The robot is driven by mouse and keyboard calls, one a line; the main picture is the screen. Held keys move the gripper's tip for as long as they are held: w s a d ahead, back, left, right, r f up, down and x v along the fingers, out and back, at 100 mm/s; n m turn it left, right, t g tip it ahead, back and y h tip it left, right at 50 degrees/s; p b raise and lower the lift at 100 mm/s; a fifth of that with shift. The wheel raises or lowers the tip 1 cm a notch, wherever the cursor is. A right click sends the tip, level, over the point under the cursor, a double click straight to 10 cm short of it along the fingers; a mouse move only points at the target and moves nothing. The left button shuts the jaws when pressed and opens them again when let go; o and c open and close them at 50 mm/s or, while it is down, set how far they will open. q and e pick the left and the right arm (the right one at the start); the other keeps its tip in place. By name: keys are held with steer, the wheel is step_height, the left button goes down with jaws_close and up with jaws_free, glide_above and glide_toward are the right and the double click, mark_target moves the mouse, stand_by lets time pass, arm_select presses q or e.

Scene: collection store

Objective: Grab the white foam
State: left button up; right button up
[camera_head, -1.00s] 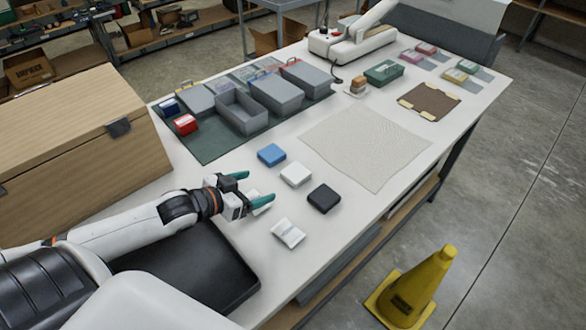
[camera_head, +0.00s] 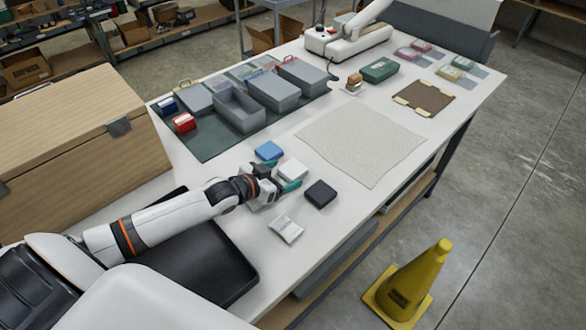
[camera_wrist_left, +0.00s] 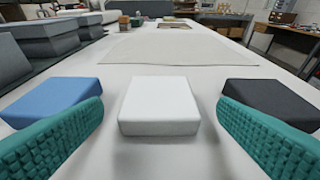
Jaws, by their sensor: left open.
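The white foam (camera_head: 292,169) is a small square block on the white table. It lies between a blue foam block (camera_head: 269,151) and a black foam block (camera_head: 320,193). My left gripper (camera_head: 282,178) is open and low over the table, right at the near side of the white foam. In the left wrist view the white foam (camera_wrist_left: 159,106) is centred just ahead of the two teal fingers (camera_wrist_left: 160,135), apart from both. The blue block (camera_wrist_left: 52,101) is beyond the left finger and the black block (camera_wrist_left: 270,103) beyond the right finger. My right gripper is not in view.
A white packet (camera_head: 286,229) lies in front of the black block. A beige cloth (camera_head: 362,145) lies flat beyond the blocks. Grey bins (camera_head: 239,110) stand on a green mat at the back left. A wooden box (camera_head: 75,140) stands at left.

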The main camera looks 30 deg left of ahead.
arm_select(q)
steer(key=shift+x, duration=0.9)
steer(key=shift+s, duration=0.1)
steer(key=shift+c, duration=0.2)
steer(key=c, duration=1)
